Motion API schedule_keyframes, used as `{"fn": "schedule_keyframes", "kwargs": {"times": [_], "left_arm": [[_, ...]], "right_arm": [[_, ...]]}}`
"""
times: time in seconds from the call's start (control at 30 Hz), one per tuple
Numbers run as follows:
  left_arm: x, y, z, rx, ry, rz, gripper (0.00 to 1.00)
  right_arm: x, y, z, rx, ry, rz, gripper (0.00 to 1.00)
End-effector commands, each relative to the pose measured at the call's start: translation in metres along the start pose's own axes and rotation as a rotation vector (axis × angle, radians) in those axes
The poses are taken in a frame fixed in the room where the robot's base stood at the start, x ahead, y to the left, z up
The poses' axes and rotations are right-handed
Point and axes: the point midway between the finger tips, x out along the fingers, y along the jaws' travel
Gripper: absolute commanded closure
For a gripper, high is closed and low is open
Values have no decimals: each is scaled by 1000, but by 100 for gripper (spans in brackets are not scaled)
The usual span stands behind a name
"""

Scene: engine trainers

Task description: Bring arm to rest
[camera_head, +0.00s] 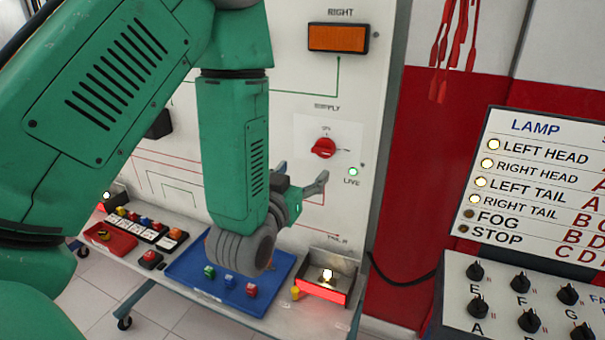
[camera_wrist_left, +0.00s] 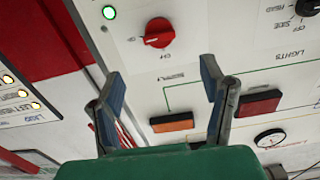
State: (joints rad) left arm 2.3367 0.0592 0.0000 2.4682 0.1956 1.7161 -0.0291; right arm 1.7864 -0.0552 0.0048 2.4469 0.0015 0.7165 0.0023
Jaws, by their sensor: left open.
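My green left arm (camera_head: 234,150) comes in from the left and hangs in front of the white panel (camera_head: 290,120). My left gripper (camera_head: 302,178) is at the end of this arm, partly hidden behind the wrist, near the lower part of the panel. In the left wrist view its two fingers (camera_wrist_left: 163,82) stand wide apart with nothing between them. The red supply knob (camera_head: 323,148) is above the gripper in the head view and shows beyond the fingers in the wrist view (camera_wrist_left: 159,32). My right gripper is not in view.
Below are a blue tray (camera_head: 185,271) with small coloured parts, a red tray (camera_head: 110,240) and a lit lamp box (camera_head: 327,283) on a wheeled table. The green LIVE light (camera_head: 353,171) is lit. A LAMP board (camera_head: 540,185) and black knobs (camera_head: 520,282) stand at right.

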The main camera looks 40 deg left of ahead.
Motion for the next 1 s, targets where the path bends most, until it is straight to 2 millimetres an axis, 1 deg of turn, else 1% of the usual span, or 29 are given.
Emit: {"fn": "schedule_keyframes", "kwargs": {"times": [0.47, 0.53, 0.57, 0.67, 0.7, 0.77, 0.8, 0.87, 0.9, 0.97, 1.0], "left_arm": [[0, 0, 1, 1, -2, 0, 35], [-1, 1, 9, 3, -22, 4, 35], [-2, 2, 16, 5, -41, 8, 35], [-9, 7, 59, 17, -154, 31, 35], [-14, 9, 83, 24, -221, 44, 35], [-27, 13, 126, 36, -339, 66, 35], [-38, 15, 155, 46, -424, 81, 35], [-58, 18, 198, 62, -555, 105, 35], [-74, 19, 225, 73, -641, 119, 35], [-100, 20, 263, 90, -770, 140, 35], [-119, 19, 287, 103, -857, 153, 35]], "right_arm": [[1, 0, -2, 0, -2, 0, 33], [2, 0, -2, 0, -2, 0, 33], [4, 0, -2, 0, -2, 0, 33], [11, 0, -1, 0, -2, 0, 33], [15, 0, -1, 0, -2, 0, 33], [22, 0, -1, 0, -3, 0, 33], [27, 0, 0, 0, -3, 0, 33], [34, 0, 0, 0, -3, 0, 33], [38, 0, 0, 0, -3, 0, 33], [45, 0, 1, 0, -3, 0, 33], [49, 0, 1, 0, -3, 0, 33]]}}
